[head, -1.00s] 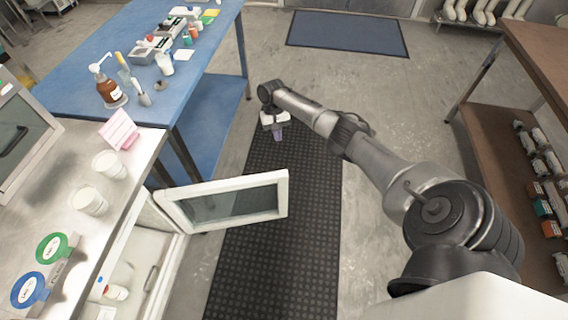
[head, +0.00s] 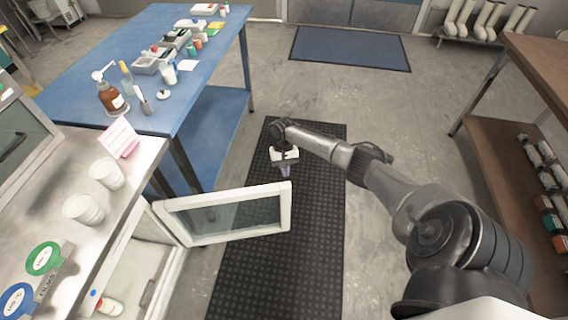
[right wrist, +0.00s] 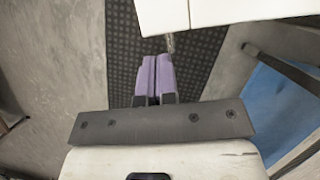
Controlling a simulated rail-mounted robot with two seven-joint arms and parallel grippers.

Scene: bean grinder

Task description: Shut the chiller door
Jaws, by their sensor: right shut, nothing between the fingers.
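The chiller door (head: 227,214) is a white frame with a glass pane. It stands wide open, swung out from the chiller (head: 128,268) below the steel counter. My right gripper (head: 286,172) is beyond the door's free end, close to its top corner in the head view, pointing down with its purple fingers shut and empty. In the right wrist view the shut fingers (right wrist: 153,78) show just below a white edge (right wrist: 235,12), which looks like part of the door. I cannot tell whether they touch. My left gripper is not in view.
A black ribbed mat (head: 275,275) covers the floor under the door. The blue table (head: 135,45) with bottles and trays stands beyond it. Cups (head: 84,208) stand on the steel counter (head: 60,165). A brown shelf unit (head: 500,165) is at right.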

